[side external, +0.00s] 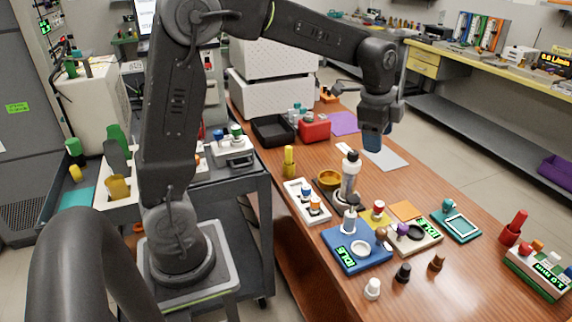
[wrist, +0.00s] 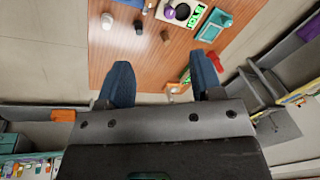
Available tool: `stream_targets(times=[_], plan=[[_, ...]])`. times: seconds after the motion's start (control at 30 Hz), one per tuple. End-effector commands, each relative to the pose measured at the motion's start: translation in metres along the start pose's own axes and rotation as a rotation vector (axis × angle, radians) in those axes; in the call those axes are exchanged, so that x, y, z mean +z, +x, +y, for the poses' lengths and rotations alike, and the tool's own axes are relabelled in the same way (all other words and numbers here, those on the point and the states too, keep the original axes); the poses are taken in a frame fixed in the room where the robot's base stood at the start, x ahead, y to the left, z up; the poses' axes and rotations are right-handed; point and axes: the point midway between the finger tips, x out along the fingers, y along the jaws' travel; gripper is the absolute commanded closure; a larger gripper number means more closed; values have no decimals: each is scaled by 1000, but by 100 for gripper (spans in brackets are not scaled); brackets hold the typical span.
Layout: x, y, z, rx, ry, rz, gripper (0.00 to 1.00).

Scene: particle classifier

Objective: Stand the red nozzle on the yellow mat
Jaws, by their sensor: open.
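A red nozzle-shaped piece (side external: 514,228), wide at the base and narrow at the top, stands at the right edge of the table in the side view. A red piece (wrist: 215,62) also shows beside the right finger in the wrist view. A small yellow mat (side external: 369,219) lies mid-table, partly hidden by a small red-topped white piece (side external: 378,208) that appears to be on it. My gripper (side external: 373,145) is open and empty, high above the table's far part, away from the red piece. Its two blue fingers (wrist: 161,82) are spread in the wrist view.
A tall white-and-metal device (side external: 350,178), a blue IDLE unit (side external: 343,248) and a teal tray (side external: 456,225) crowd mid-table. Small black (side external: 403,273) and brown (side external: 437,262) pieces stand in front. A green-display box (side external: 540,272) is beside the red piece.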

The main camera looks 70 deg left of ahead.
Motion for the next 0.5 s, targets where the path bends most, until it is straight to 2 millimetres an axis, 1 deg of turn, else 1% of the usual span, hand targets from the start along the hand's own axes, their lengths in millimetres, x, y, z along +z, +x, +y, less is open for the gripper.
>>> stream_targets(times=[0.03,0.1,0.17,0.2,0.33,0.4,0.5], plan=[[4,-20,20,-26,-76,17,40],[11,-39,46,-50,-193,39,40],[17,-52,69,-69,-292,62,40],[22,-59,84,-81,-359,79,40],[41,-74,134,-108,-574,138,40],[51,-77,159,-116,-683,172,40],[64,-76,188,-120,-814,214,40]])
